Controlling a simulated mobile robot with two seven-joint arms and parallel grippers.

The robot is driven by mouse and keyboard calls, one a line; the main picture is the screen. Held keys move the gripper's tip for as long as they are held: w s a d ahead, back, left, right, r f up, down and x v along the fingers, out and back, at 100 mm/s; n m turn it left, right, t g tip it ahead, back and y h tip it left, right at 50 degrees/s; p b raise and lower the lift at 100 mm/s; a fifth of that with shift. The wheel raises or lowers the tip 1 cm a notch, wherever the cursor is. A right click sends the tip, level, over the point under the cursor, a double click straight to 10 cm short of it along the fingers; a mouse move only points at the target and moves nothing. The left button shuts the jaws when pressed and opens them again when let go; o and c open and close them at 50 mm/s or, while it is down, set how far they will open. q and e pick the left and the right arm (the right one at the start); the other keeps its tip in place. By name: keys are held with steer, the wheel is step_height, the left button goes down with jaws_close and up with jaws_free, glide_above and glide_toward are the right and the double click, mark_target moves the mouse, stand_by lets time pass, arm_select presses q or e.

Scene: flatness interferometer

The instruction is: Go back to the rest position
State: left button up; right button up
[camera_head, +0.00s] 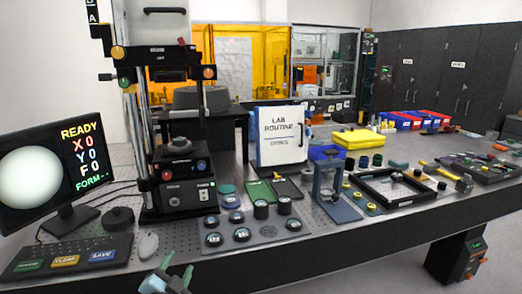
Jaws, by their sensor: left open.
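My left gripper (177,267) shows at the bottom edge, left of centre, with its two fingers apart and nothing between them. It is in front of the bench's front edge, below a grey mouse (148,245). Most of my left arm is cut off by the frame. My right gripper is not in view. The interferometer (176,190) stands upright on the perforated bench. Its monitor (50,170) reads READY, with X, Y and F at 0, beside a pale round image.
A button panel (66,259) lies near the front left edge. A grey tray (243,234) holds several round parts. A blue stand (334,192), black frame (395,187) and lab routine binder (280,138) stand farther right. A dark unit (458,257) is below the bench at right.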

arm_select(q)
steer(key=s+f+n+g, duration=0.4)
steer(key=s+f+g, duration=0.1)
steer(key=s+f, duration=1.35)
steer(key=s+f+n+g, duration=0.1)
steer(key=s+f+n, duration=0.1)
steer(key=s, duration=0.8)
steer(key=s+d+f+n+g, duration=0.1)
steer(key=s+f, duration=0.3)
steer(key=s, duration=0.6)
steer(key=shift+s+n+g+h, duration=0.15)
steer(key=shift+n+g+h, duration=0.25)
steer(key=shift+n+g, duration=0.3)
